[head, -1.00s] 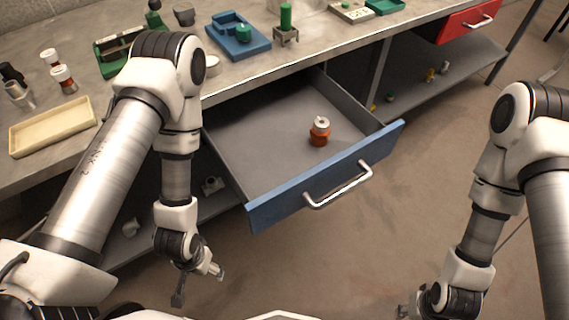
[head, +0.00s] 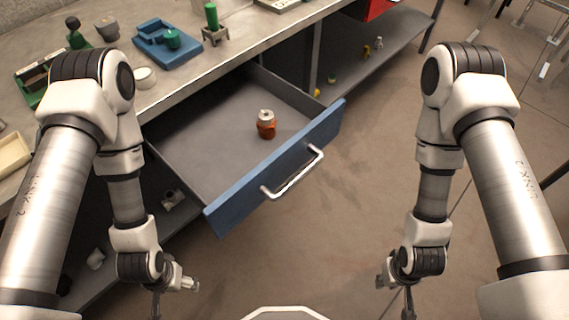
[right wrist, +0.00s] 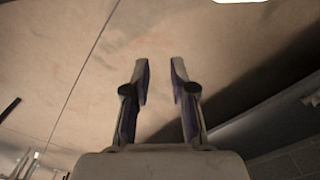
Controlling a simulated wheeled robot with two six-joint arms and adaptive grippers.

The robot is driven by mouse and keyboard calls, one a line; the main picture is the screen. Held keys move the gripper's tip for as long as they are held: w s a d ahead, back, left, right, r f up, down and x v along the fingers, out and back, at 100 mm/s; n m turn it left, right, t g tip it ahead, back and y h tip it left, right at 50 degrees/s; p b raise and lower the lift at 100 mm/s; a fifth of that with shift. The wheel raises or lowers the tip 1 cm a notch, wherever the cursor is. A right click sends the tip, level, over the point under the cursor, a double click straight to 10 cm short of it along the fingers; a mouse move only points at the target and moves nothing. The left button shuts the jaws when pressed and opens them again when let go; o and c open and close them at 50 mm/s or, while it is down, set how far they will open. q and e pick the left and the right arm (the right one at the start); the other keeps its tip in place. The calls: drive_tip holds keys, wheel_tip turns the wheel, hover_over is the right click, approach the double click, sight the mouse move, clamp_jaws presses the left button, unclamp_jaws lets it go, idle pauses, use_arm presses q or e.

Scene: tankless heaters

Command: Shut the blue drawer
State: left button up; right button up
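The blue drawer (head: 234,201) is pulled well out from under the workbench. Its blue front carries a silver bar handle (head: 293,173). My right gripper (head: 394,292) is to the right of the drawer over the floor, touching nothing. In the right wrist view its two fingers (right wrist: 160,82) are apart with nothing between them.
The workbench (head: 195,72) above holds a blue fixture (head: 168,47), a green cylinder on a stand (head: 212,18) and a cream tray (head: 12,152). A lower shelf (head: 400,40) holds small parts. The floor (head: 350,190) right of the drawer is clear.

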drive_tip(key=shift+w+m, duration=0.15)
drive_tip(key=shift+m, duration=0.35)
clamp_jaws()
drive_tip(key=m+t+y+b, duration=0.7)
drive_tip(key=t+y+b, duration=0.4)
drive_tip(key=t+y, duration=0.2)
approach(327, 132)
drive_tip(key=b+x, duration=0.2)
drive_tip(key=x, duration=0.5)
drive_tip(key=shift+w+b, duration=0.15)
drive_tip(key=shift+b, duration=0.25)
